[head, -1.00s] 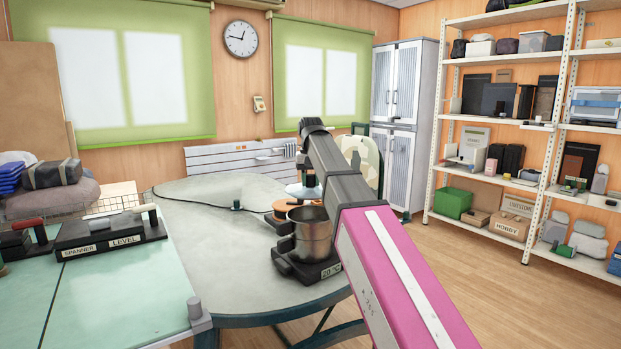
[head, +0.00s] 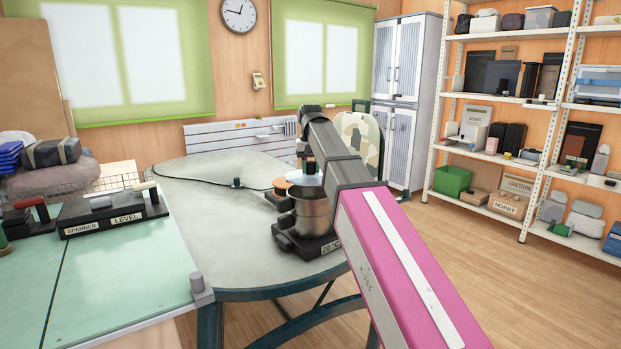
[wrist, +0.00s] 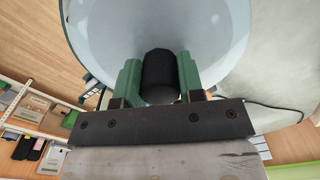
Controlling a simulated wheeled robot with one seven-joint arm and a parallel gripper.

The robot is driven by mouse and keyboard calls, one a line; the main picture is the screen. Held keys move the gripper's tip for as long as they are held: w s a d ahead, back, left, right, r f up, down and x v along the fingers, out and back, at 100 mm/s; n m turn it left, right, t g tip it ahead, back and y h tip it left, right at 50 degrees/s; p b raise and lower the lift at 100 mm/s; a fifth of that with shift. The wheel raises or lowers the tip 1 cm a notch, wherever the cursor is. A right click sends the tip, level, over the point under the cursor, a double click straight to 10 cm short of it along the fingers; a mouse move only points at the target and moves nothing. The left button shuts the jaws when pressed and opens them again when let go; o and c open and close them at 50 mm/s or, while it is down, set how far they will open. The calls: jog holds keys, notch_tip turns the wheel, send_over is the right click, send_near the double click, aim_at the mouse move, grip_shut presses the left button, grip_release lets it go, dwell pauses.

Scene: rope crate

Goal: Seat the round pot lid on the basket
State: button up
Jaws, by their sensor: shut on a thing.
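The round lid (wrist: 110,30), pale blue-grey with a black knob (wrist: 160,75), fills the top of the wrist view. My gripper (wrist: 159,80) is shut on the knob, its green fingers on either side. My arm hides part of both. A wire basket (head: 118,181) stands at the left; whether the task means it or the pot, I cannot tell.
A green bench (head: 120,280) with a tool rack (head: 112,215) is at the left. Shelves (head: 500,150) stand at the right.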

aim_at(310, 176)
jog(key=shift+f, duration=0.15)
jog(key=shift+f, duration=1.55)
jog(key=shift+f, duration=0.9)
dwell(1.1)
jog(key=o, duration=1.1)
